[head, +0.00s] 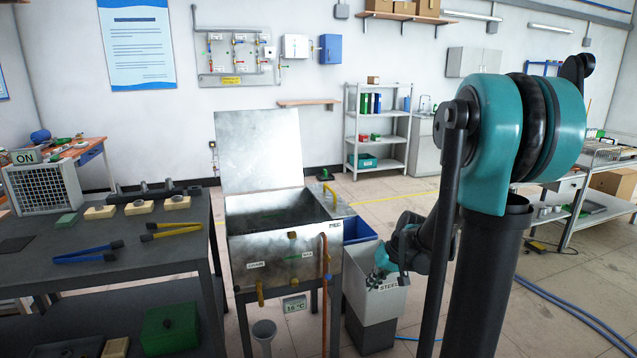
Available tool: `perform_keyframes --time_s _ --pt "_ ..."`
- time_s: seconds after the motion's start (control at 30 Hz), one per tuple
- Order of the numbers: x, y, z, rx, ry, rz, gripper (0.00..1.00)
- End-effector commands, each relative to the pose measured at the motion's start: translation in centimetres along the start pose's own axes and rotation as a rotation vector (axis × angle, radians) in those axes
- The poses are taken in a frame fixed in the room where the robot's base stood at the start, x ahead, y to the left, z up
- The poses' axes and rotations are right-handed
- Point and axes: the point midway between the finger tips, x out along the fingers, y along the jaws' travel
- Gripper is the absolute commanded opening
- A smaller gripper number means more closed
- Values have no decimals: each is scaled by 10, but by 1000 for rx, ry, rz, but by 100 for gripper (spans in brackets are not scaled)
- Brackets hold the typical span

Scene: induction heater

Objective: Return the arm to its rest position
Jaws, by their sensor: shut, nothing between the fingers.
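My arm stands at the right of the head view, with its large teal joint high up and its forearm reaching down to the left. My gripper (378,277) is small in the picture, low at the middle right, over or in front of the light grey bin marked STEEL (386,304). I cannot tell its exact height over the bin. Its fingers look shut and nothing shows between them. Part of the bin's top is hidden behind the gripper.
A metal quench tank (285,250) with a raised lid (258,150) stands left of the gripper. A blue bin (357,229) is behind it. A dark workbench (140,245) with tongs fills the left. Blue hoses (570,312) lie on the right floor.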

Motion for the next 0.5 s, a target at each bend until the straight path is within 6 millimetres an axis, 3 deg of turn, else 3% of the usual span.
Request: perform_keyframes --time_s 0.3,0.5 --pt "-29 6 97 -24 44 179 0" --pt "-36 18 147 -45 79 272 0"
